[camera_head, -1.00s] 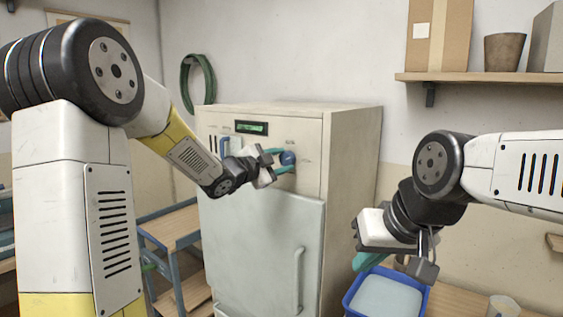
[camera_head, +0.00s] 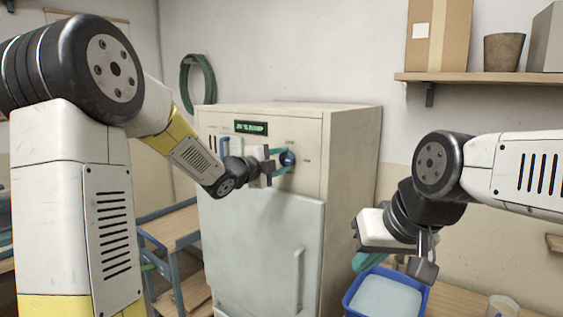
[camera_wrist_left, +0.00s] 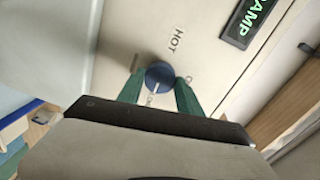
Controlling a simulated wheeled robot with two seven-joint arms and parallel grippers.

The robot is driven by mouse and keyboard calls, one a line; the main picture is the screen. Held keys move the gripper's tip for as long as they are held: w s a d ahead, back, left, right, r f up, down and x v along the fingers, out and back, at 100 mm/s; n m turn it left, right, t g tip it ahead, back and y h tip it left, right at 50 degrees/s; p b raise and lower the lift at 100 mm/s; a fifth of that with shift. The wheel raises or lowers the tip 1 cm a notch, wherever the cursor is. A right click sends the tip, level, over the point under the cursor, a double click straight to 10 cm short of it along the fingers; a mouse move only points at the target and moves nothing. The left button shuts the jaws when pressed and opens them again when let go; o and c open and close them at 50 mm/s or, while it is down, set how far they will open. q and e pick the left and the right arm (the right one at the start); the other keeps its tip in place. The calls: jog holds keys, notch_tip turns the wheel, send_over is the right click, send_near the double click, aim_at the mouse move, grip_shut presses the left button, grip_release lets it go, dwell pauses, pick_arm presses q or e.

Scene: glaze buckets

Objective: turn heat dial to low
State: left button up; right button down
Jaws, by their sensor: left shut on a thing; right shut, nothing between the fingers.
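The heat dial (camera_head: 288,158) is a round blue knob on the upper front panel of a cream kiln cabinet (camera_head: 352,160). My left gripper (camera_head: 281,160) is shut on the dial, with one green finger on each side of it. In the left wrist view the dial (camera_wrist_left: 159,76) shows a pale pointer line, and the word HOT stands on the panel close by. Other labels around it are partly hidden or too small to read. My right gripper (camera_head: 395,266) is shut and empty, above a blue tub at the lower right.
A lit green display (camera_head: 251,128) is on the panel left of the dial. The cabinet's pale door (camera_head: 265,245) with a vertical handle is below. A blue tub (camera_head: 352,304) stands on the table at right. A wall shelf (camera_head: 480,77) holds a box and pot.

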pick_arm(q)
jog(key=shift+f, duration=0.1)
jog(key=o, duration=1.4)
jog(key=shift+c, duration=0.2)
jog(key=shift+s+a, duration=0.1)
jog(key=v, duration=0.7)
jog(key=shift+s, duration=0.3)
jog(key=shift+a, duration=0.2)
